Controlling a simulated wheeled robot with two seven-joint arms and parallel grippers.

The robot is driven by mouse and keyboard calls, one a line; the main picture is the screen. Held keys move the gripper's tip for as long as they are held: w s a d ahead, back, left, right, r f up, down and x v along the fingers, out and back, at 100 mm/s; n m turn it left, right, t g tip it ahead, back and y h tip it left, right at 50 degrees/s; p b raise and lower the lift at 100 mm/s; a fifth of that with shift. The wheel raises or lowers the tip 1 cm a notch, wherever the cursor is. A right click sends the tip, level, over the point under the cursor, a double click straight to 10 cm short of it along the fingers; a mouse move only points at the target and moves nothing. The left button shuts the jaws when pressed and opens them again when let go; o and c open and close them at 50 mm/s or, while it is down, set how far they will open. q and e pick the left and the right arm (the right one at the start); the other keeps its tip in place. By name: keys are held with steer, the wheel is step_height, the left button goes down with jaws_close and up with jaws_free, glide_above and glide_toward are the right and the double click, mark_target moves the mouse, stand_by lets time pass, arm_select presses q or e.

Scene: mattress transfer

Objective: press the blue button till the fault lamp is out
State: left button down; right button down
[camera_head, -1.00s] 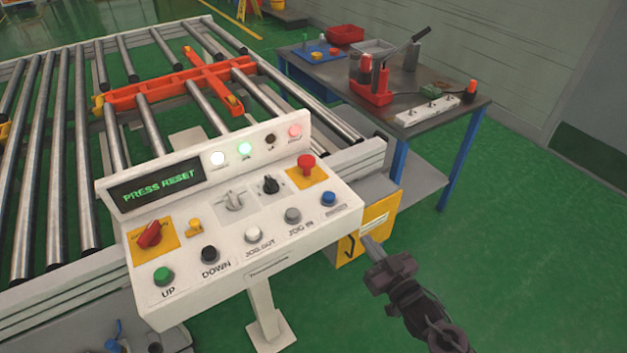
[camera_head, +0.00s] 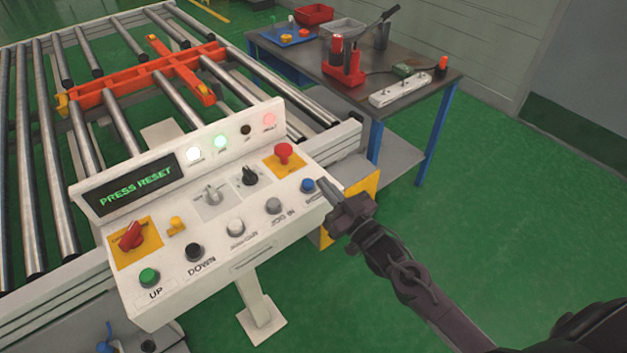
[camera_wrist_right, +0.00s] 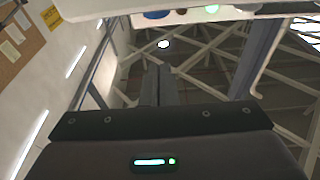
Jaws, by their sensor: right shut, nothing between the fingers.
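The blue button (camera_head: 308,185) is at the right end of the front row on the white control panel (camera_head: 150,308). The lamp at the right end of the lamp row, which I take as the fault lamp (camera_head: 268,120), glows pinkish red. The display (camera_head: 135,185) reads PRESS RESET. My right gripper (camera_head: 328,189) is shut and empty, its tip just right of the blue button; a gap shows between them. In the right wrist view its fingers (camera_wrist_right: 158,85) point up towards the panel edge, where a blue spot (camera_wrist_right: 157,14) shows. My left gripper is not in view.
A red emergency stop (camera_head: 283,152) stands behind the blue button, and a grey button (camera_head: 273,206) is to its left. A roller conveyor (camera_head: 75,130) with an orange frame lies behind the panel. A workbench (camera_head: 440,92) with tools stands at the back right. Green floor is clear at right.

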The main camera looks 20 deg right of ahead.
mark_target(314, 193)
steer(key=x, duration=0.3)
steer(key=p+x, duration=0.1)
steer(key=x, duration=0.2)
steer(key=shift+r, duration=0.2)
steer(key=f, duration=0.2)
steer(key=f+p, duration=0.1)
steer(key=shift+s+d, duration=0.1)
steer(key=shift+s, duration=0.15)
steer(key=shift+s+f, duration=0.2)
steer(key=shift+f, duration=0.55)
steer(key=shift+f, duration=0.1)
